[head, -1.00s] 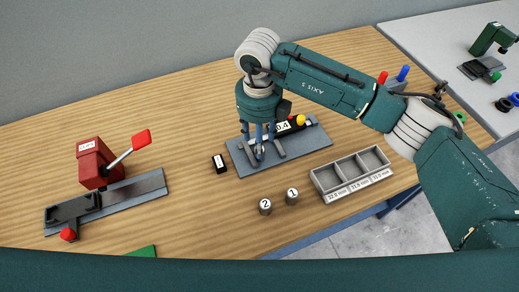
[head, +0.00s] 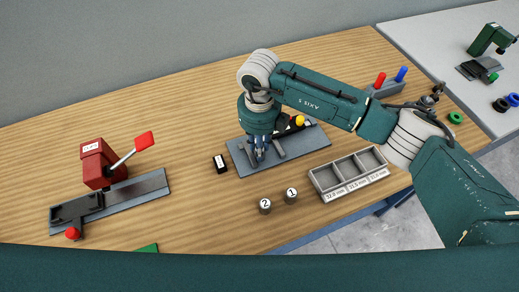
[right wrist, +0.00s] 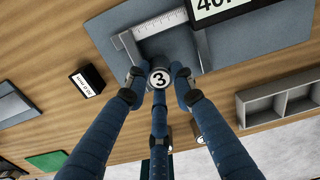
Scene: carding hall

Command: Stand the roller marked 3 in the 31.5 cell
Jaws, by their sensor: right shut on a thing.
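The roller marked 3 (right wrist: 160,78) is a small metal cylinder with a black 3 on its white top, seen in the right wrist view. My right gripper (head: 260,153) is shut on it, low over the measuring gauge's blue-grey plate (head: 303,145); in the right wrist view the fingers (right wrist: 158,82) surround it. The roller is between or close by the gauge's jaws; contact is unclear. The three-cell grey tray (head: 328,181) stands to the right, its cells empty; its mm labels are too small to read surely. My left gripper is not in view.
Rollers marked 2 (head: 265,206) and 1 (head: 291,195) stand in front of the plate, left of the tray. A small black block (head: 220,164) lies left of the plate. A red lever device (head: 98,165) stands further left. Gauge display (right wrist: 222,8) is partly cut off.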

